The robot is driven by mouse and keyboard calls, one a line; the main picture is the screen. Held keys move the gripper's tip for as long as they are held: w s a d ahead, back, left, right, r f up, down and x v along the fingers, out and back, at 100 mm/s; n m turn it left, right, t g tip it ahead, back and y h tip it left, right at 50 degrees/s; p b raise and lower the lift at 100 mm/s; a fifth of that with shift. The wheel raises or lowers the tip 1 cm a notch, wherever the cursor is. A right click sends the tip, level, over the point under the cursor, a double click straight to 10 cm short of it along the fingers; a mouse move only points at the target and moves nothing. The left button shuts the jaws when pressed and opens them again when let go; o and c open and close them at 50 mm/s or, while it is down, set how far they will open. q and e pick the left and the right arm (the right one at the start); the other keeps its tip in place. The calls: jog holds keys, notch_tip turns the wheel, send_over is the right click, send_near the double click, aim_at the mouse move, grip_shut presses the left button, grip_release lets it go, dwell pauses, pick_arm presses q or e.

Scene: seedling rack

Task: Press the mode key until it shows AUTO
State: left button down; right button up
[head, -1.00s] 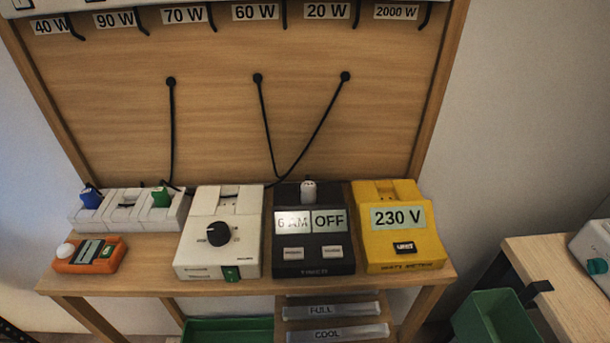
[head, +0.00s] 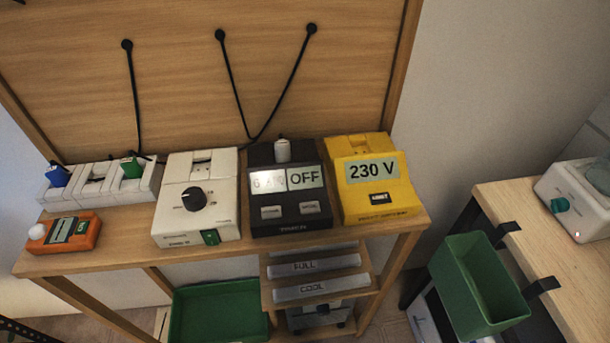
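The dark timer box (head: 289,228) stands on the wooden bench between a white dial box and a yellow meter. Its right display (head: 305,177) reads OFF. Its left display (head: 268,182) is washed out by glare and hard to read. Two small grey keys sit below the displays, a left key (head: 271,212) and a right key (head: 310,207); their labels are too small to read. A white plug (head: 282,150) stands at the top of the timer. Neither of my grippers is in view.
The white dial box (head: 170,221), yellow 230 V meter (head: 380,214) and orange device (head: 83,241) share the bench. A white socket strip (head: 97,183) holds blue and green plugs. A green bin (head: 475,327) hangs from the right table (head: 515,210). A green tray (head: 218,309) sits below.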

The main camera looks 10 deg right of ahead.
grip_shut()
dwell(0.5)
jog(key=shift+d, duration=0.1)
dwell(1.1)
